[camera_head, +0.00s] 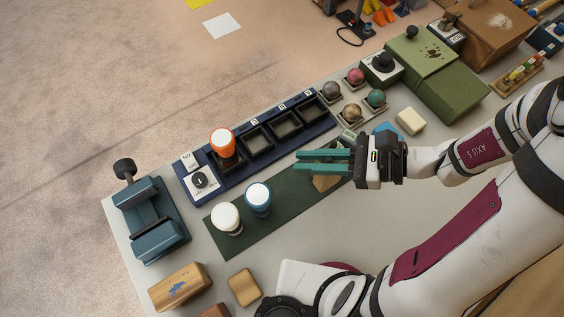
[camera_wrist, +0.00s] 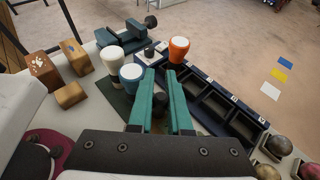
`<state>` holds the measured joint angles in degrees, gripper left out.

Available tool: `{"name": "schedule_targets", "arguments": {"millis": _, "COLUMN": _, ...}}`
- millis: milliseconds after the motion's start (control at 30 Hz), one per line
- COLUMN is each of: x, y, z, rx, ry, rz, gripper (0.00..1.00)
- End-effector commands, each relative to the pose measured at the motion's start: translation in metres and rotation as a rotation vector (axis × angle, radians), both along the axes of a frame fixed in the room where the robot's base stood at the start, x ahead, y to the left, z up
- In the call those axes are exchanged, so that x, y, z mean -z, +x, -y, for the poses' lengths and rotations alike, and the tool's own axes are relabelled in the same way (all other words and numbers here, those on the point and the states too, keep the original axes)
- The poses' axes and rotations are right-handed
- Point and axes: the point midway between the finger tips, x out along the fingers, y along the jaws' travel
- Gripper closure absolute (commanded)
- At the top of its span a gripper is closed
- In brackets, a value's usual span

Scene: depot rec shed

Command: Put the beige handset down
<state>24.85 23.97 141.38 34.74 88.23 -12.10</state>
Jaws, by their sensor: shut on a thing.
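My gripper (camera_head: 325,161) has its teal fingers over the right end of the dark green mat (camera_head: 262,222). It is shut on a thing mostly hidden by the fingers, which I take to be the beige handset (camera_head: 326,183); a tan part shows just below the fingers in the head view. In the wrist view, a small dark knob-like part shows between the fingers of my gripper (camera_wrist: 160,88). I cannot tell whether the held thing touches the mat.
A white-topped cup (camera_head: 226,217) and a blue cup (camera_head: 258,198) stand on the mat. Behind is a dark blue tray (camera_head: 318,125) with an orange cup (camera_head: 222,143) in one compartment. A cream block (camera_head: 410,121) lies right. The mat between blue cup and gripper is clear.

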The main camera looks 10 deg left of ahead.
Motion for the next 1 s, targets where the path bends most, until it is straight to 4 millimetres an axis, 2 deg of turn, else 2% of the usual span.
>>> {"name": "schedule_targets", "arguments": {"millis": 100, "x": -0.012, "y": 0.004, "z": 0.021, "rx": 0.004, "ry": -0.002, "rz": 0.004, "gripper": 1.00}}
{"name": "schedule_targets", "arguments": {"millis": 267, "x": -0.024, "y": 0.008, "z": 0.039, "rx": 0.009, "ry": 0.000, "rz": 0.003, "gripper": 1.00}}
{"name": "schedule_targets", "arguments": {"millis": 333, "x": -0.029, "y": 0.017, "z": 0.045, "rx": 0.039, "ry": -0.010, "rz": 0.002, "gripper": 1.00}}
{"name": "schedule_targets", "arguments": {"millis": 467, "x": -0.046, "y": 0.054, "z": 0.059, "rx": 0.176, "ry": -0.032, "rz": 0.002, "gripper": 1.00}}
{"name": "schedule_targets", "arguments": {"millis": 600, "x": -0.075, "y": 0.097, "z": 0.076, "rx": 0.345, "ry": -0.039, "rz": 0.003, "gripper": 1.00}}
{"name": "schedule_targets", "arguments": {"millis": 867, "x": -0.123, "y": 0.152, "z": 0.096, "rx": 0.516, "ry": -0.011, "rz": 0.007, "gripper": 1.00}}
{"name": "schedule_targets", "arguments": {"millis": 933, "x": -0.125, "y": 0.166, "z": 0.095, "rx": 0.489, "ry": -0.007, "rz": 0.005, "gripper": 1.00}}
{"name": "schedule_targets", "arguments": {"millis": 1000, "x": -0.117, "y": 0.173, "z": 0.090, "rx": 0.424, "ry": -0.010, "rz": 0.004, "gripper": 1.00}}
